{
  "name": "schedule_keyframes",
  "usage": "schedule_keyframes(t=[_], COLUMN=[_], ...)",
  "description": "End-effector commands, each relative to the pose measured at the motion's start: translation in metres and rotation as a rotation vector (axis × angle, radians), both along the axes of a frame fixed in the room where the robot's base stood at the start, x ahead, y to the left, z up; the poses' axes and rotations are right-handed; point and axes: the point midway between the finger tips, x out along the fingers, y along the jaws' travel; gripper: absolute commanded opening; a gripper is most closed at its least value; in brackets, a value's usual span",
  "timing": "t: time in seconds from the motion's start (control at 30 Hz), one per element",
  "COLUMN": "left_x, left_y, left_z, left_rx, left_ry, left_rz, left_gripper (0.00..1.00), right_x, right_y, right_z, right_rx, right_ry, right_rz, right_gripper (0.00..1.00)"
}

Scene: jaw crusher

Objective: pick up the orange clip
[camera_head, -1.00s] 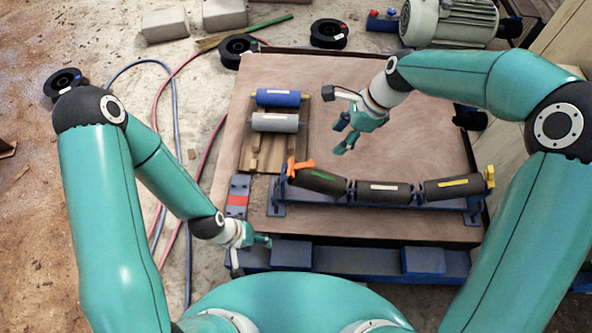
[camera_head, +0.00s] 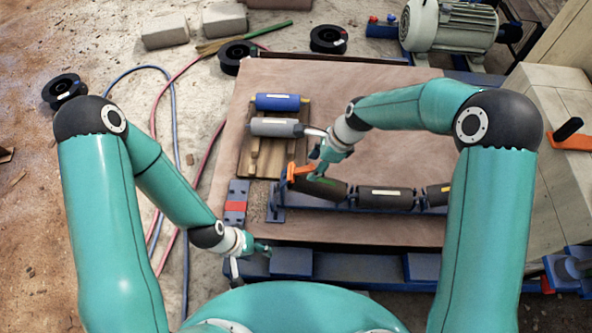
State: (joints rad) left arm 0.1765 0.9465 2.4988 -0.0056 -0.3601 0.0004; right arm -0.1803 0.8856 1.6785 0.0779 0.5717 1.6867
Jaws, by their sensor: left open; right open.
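The orange clip (camera_head: 296,172) sits at the left end of a dark roller (camera_head: 322,187) in a row on a blue frame. My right gripper (camera_head: 318,172) is open, with its fingertips just right of the clip and over the roller's left end. The fingers partly cover that spot, so I cannot tell whether they touch the clip. My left gripper (camera_head: 262,248) is open and empty, low by the blue beam at the front of the board.
A blue roller (camera_head: 278,102) and a grey roller (camera_head: 276,127) lie on a wooden pallet (camera_head: 264,160) behind the clip. An electric motor (camera_head: 450,25) stands at the back right.

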Motion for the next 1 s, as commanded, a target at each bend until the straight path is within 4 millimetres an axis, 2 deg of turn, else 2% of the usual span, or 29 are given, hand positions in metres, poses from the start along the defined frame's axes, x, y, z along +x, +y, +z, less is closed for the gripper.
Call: schedule_keyframes(t=[0.03,0.2,0.47,0.8,1.0], left_x=[0.000,0.000,0.000,0.000,0.000], left_y=[0.000,0.000,0.000,0.000,0.000], left_z=[-0.004,-0.006,-0.006,-0.006,-0.006], left_rx=[0.000,0.000,0.000,0.000,0.000], left_ry=[0.000,0.000,0.000,0.000,0.000], left_rz=[0.000,0.000,0.000,0.000,0.000], left_gripper=[0.54,0.54,0.54,0.54,0.54], right_x=[0.001,0.001,0.002,0.002,0.002], right_y=[0.004,0.011,0.013,0.013,0.013], right_z=[-0.010,-0.026,-0.028,-0.027,-0.027], right_rx=[0.000,0.000,0.000,0.000,0.000], right_ry=[0.001,0.001,-0.001,-0.002,-0.002], right_rz=[0.000,0.001,0.001,0.001,0.001], right_gripper=[0.56,0.56,0.56,0.01,0.00])
